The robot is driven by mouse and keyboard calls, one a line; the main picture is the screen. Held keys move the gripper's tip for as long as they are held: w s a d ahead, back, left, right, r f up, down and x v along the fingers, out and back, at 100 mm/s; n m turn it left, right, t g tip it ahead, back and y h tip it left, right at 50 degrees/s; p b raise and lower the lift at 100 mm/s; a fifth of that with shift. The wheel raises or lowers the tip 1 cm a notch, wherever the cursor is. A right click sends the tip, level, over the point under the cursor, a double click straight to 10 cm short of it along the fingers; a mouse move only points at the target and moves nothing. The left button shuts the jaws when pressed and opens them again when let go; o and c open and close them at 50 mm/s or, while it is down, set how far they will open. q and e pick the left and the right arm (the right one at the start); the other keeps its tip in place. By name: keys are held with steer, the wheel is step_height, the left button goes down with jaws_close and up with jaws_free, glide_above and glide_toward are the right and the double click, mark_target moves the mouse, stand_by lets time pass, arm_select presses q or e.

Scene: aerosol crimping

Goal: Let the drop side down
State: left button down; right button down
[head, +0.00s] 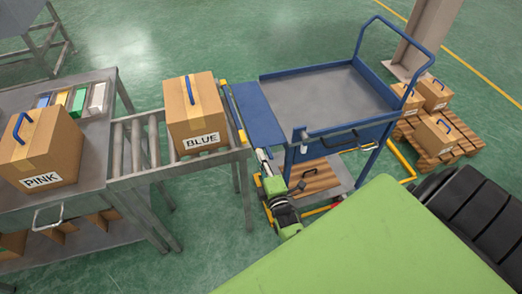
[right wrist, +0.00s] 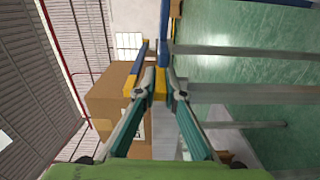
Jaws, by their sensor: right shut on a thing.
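The blue trolley (head: 325,88) stands right of the roller conveyor. Its drop side, a flat blue panel (head: 258,112), is folded outward on the trolley's left and reaches close to the conveyor's end. In the right wrist view the panel (right wrist: 165,40) shows nearly edge-on and looks about level. My right gripper (head: 262,154) is at the panel's near end. In the right wrist view its fingers (right wrist: 160,84) are closed on a small yellow piece (right wrist: 160,88) in line with the panel. My left gripper is out of view.
A BLUE-labelled carton (head: 193,108) sits at the conveyor's (head: 128,145) right end, behind a blue-and-yellow bar (head: 232,110). A PINK-labelled carton (head: 40,150) stands on the left table (head: 95,165). The trolley deck is empty. Cartons lie on a pallet (head: 455,150) at right.

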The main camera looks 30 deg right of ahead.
steer(key=shift+w+d+r, duration=0.1)
steer(key=shift+d+r, duration=0.05)
steer(key=c, duration=2.1)
jaws_free()
steer(key=shift+c, duration=0.2)
steer(key=v, duration=0.7)
steer(key=shift+s, duration=0.25)
steer(key=shift+f, duration=0.2)
